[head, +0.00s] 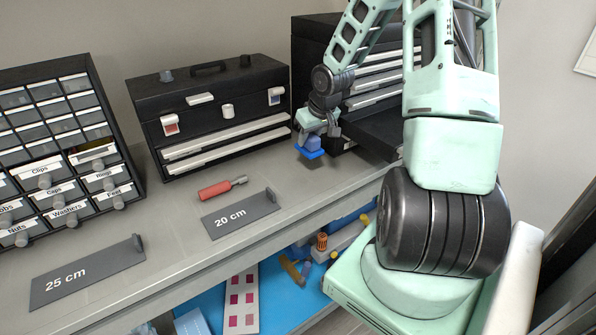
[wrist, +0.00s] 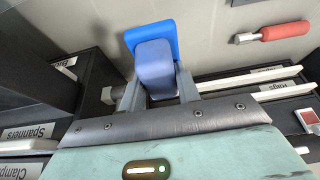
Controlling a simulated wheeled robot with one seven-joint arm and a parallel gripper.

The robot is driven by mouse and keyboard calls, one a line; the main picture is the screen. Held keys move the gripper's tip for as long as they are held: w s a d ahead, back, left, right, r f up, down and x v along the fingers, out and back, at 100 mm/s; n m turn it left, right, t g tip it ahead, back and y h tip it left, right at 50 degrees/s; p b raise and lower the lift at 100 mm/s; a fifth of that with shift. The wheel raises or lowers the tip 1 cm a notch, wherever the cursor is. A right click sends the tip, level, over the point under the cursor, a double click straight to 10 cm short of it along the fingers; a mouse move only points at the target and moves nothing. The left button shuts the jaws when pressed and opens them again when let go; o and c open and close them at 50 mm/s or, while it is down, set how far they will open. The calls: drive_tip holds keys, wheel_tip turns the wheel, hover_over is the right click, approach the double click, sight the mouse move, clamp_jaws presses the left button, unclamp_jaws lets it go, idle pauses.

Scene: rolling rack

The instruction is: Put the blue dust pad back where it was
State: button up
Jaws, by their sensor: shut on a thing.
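The blue dust pad (head: 311,153) has a bright blue flat plate and a duller blue block-shaped grip. My gripper (head: 316,136) is shut on that grip and holds the pad above the grey bench top, in front of the black chests. In the wrist view the pad (wrist: 150,35) sits between the two fingers, its plate on the far side of the grip. The pad looks clear of the bench. My fingers hide part of the grip's sides.
A tall black chest (head: 308,57) with an open lower drawer (head: 372,136) stands near my gripper. Left of it are a black toolbox (head: 148,98) and a small-drawer cabinet (head: 92,70). A red-handled tool (head: 215,190) and a 20 cm plate (head: 240,214) lie on the bench.

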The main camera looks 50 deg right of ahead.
wheel_tip(320, 180, down, 10)
drive_tip(key=shift+r, duration=0.1)
idle(0.4)
drive_tip(key=o, duration=0.9)
drive_tip(key=shift+o, duration=0.2)
